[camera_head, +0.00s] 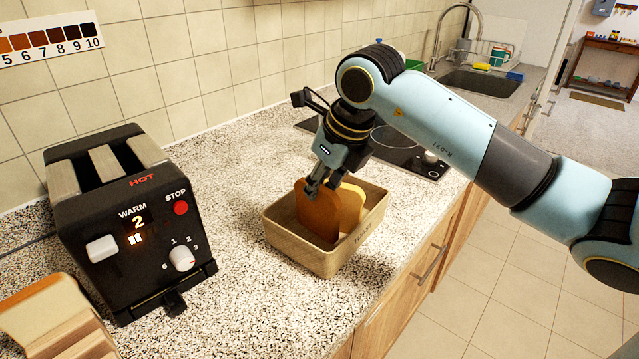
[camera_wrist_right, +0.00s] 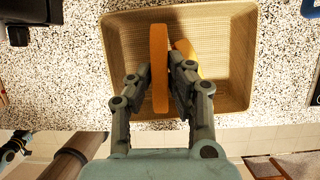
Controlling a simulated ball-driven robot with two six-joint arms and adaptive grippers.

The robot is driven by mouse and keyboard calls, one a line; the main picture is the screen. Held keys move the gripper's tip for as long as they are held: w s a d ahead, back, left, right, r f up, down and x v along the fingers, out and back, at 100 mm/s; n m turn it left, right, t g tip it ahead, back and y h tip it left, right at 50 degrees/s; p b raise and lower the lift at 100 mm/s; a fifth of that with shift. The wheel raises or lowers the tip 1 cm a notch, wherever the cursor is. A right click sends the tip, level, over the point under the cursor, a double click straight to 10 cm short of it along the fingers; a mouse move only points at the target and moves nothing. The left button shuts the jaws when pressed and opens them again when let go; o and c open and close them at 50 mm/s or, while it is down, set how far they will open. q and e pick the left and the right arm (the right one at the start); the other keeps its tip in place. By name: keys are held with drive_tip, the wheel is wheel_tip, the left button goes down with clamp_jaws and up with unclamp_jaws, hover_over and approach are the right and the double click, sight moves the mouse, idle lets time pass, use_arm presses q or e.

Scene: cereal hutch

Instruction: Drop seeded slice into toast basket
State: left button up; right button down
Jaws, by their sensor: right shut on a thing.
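My right gripper (camera_head: 323,182) is shut on a brown-orange slice of bread (camera_head: 317,214), taken to be the seeded slice; no seeds can be made out. The slice stands upright, its lower part inside the toast basket (camera_head: 298,257). Whether it touches the basket floor is hidden. In the right wrist view the slice (camera_wrist_right: 159,62) is edge-on between the two fingers, over the left half of the basket (camera_wrist_right: 232,100). A second, yellower slice (camera_head: 351,204) leans in the basket just right of it.
A black toaster (camera_head: 125,215) stands left on the speckled counter (camera_head: 240,315), with bread slices (camera_head: 50,315) in front of it. A dark cooktop (camera_head: 395,145) lies behind the basket, a sink (camera_head: 480,82) beyond. The counter between toaster and basket is clear.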

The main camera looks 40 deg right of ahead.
drive_tip(key=shift+f, duration=0.25)
drive_tip(key=c, duration=1.5)
unclamp_jaws()
drive_tip(key=shift+r, duration=0.1)
drive_tip(key=shift+c, duration=0.2)
drive_tip(key=shift+r, duration=0.3)
drive_tip(key=shift+r+p, duration=0.5)
drive_tip(key=shift+p, duration=0.25)
drive_tip(key=b+v, duration=0.2)
drive_tip(key=v, duration=0.9)
drive_tip(key=shift+s+r, duration=0.25)
